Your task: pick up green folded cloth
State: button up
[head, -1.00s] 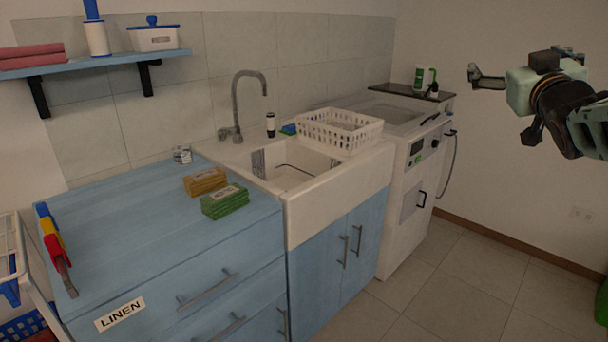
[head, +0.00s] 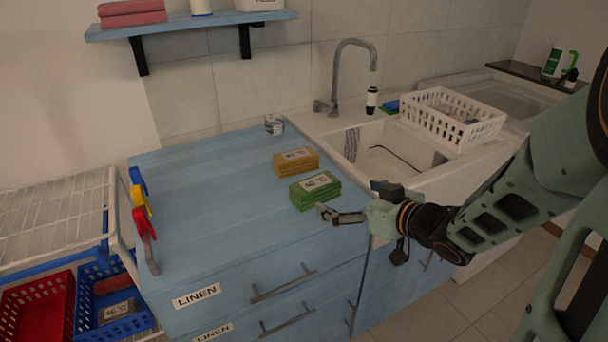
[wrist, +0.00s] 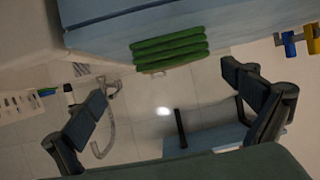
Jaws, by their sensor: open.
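The green folded cloth (head: 315,190) lies on the blue countertop near its front right edge, with a pale label on top. In the wrist view the green cloth (wrist: 169,48) shows as a stack of folded layers, ahead of and between the two fingers. My gripper (head: 330,214) is just in front of and right of the cloth, close to the counter edge, and looks apart from it. Its fingers (wrist: 166,95) are spread wide with nothing between them.
An orange folded cloth (head: 296,160) lies just behind the green one. The sink (head: 385,160) with a faucet (head: 345,75) and a white basket (head: 452,118) is to the right. Colored clips (head: 141,205) line the counter's left edge.

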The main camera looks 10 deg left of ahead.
aim_at(321, 187)
jog(key=w+a, duration=0.1)
jog(key=a+f+b, duration=0.1)
jog(key=w+a+f, duration=0.1)
jog(key=shift+w+a+f, duration=0.1)
jog(key=shift+w+a, duration=0.2)
jog(key=shift+a, duration=0.05)
jog(key=x, duration=0.2)
jog(key=b+x, duration=0.1)
jog(key=x, duration=0.1)
jog(key=r+b+x, duration=0.1)
jog(key=x, duration=0.1)
jog(key=shift+w+a, duration=0.2)
jog(key=shift+a, duration=0.15)
jog(key=c, duration=1)
jog(key=shift+r, duration=0.2)
